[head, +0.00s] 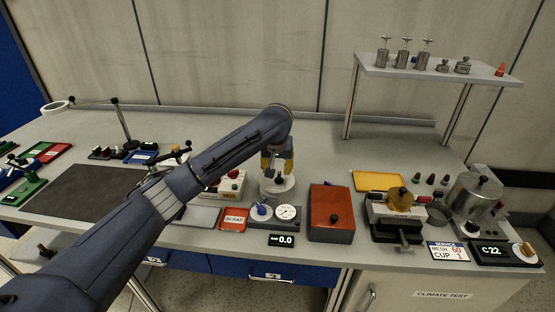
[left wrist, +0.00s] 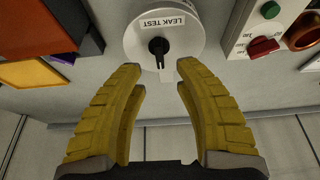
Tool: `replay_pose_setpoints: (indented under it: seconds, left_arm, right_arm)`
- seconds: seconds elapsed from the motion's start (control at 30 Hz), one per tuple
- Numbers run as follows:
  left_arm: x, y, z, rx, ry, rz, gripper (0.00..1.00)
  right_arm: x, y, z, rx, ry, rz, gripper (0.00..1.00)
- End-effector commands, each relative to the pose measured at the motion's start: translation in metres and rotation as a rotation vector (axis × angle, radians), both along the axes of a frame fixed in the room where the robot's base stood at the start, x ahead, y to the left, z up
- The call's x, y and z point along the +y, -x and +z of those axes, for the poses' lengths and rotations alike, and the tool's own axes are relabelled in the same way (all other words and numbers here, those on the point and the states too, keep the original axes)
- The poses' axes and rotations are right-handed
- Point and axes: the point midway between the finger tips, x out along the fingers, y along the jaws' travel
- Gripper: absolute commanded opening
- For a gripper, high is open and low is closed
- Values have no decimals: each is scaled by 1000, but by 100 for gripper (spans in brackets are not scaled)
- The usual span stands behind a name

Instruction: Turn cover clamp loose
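A round white cover (left wrist: 190,40) labelled LEAK TEST shows at the top of the left wrist view. A black clamp handle (left wrist: 158,46) sits at its middle. My left gripper (left wrist: 161,78) is open and empty, its yellow fingers spread below the handle in that view, with no visible contact. In the head view my left gripper (head: 277,158) points down over the pale round leak test pot (head: 274,190), whose top it partly hides. My right gripper is not in view.
A gauge (head: 286,212) and a blue knob (head: 262,210) stand before the pot. A red-orange box (head: 331,213) is close on its right, a white control box with buttons (head: 232,184) on its left. A red scrap tray (head: 234,218) lies front left.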

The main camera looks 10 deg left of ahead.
Motion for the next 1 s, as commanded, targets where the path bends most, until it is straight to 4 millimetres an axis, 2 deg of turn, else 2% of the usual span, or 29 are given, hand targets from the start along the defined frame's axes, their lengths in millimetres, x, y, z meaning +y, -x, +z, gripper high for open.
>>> replay_pose_setpoints:
  seconds: [0.2,0.4,0.87,1.0]
  left_arm:
    - [-1,13,32,-2,-2,-1,33]
    - [-2,20,49,-1,-1,-1,33]
    - [-2,23,54,2,0,1,33]
    - [5,18,53,-10,16,28,33]
  right_arm:
    - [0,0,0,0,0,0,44]
    - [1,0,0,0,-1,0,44]
    - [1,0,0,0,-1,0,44]
    - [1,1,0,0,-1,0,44]
